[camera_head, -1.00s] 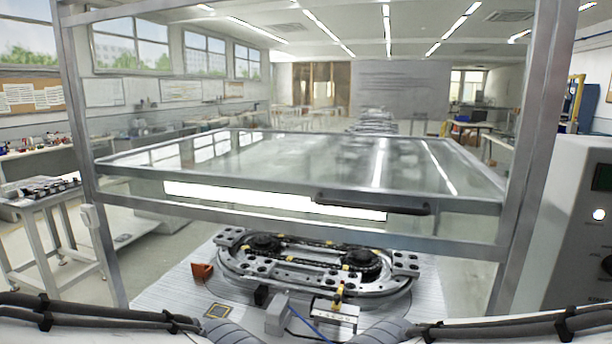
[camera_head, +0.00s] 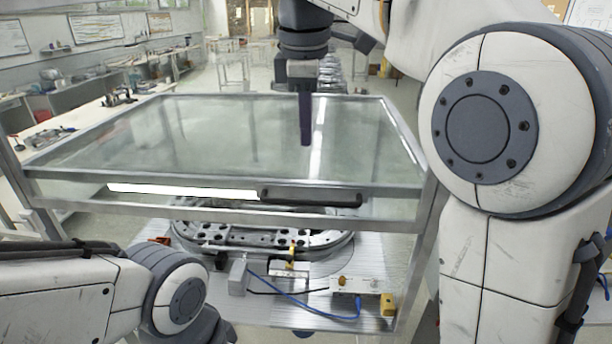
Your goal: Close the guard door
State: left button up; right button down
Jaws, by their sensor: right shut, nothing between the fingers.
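The guard door (camera_head: 160,140) is a clear panel in a metal frame. It is raised and lies nearly flat above the work plate, with its front edge toward me. A dark bar handle (camera_head: 312,197) is fixed along its front edge, right of the middle. My right gripper (camera_head: 305,140) is shut and empty. It points down over the panel, behind the handle; whether it touches the panel I cannot tell. My left arm shows at the lower left, but its gripper is out of view.
Under the door, the oval ring track (camera_head: 215,238) sits on a ribbed plate (camera_head: 375,255). A grey block, a blue cable (camera_head: 290,298) and a small yellow block (camera_head: 387,305) are at the plate's front. Metal posts (camera_head: 422,250) flank the door.

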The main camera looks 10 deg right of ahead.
aim_at(307, 201)
jog(key=f, duration=0.4)
jog(key=w+f+p, duration=0.1)
jog(key=f, duration=0.4)
jog(key=w+d+f, duration=0.1)
jog(key=f, duration=0.3)
jog(key=shift+w+f+p, duration=0.2)
jog(key=shift+f+p, duration=0.1)
pick_arm(q)
jog(key=shift+r, duration=0.75)
pick_arm(e)
jog(key=shift+a, duration=0.1)
